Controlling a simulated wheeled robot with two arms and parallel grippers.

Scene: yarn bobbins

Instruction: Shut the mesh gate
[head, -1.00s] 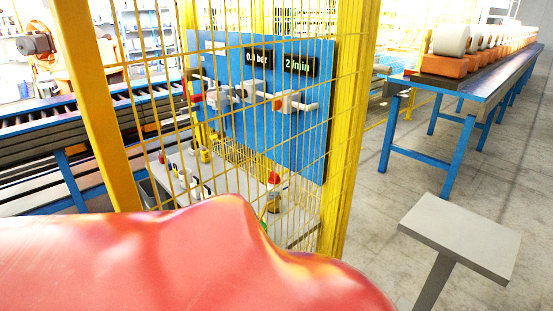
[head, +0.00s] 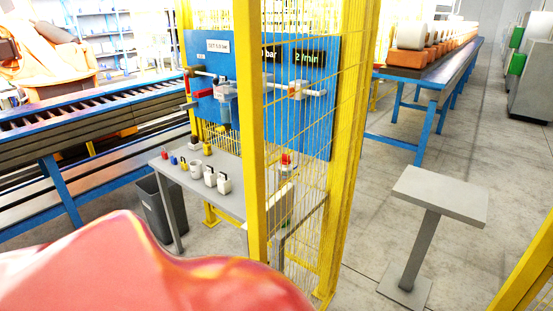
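The mesh gate (head: 297,135) is a yellow wire panel with a thick yellow upright (head: 250,130) along its left edge. It stands ajar, at a steep angle to me, in front of the right part of a blue gauge board. A yellow post (head: 346,150) stands at its right side. Left of the upright there is an open gap, through which a bench shows. A glossy red-pink shape, seemingly part of my own arm, fills the lower left and hides the floor there. Neither gripper is in view, and no contact with the gate shows.
The blue board (head: 215,60) stands behind a grey bench (head: 232,205) with small locks and a cup. A dark bin (head: 155,205) is beside it. A grey pedestal (head: 440,193) stands right, with free floor around it. A yellow bar (head: 530,270) crosses the lower right corner.

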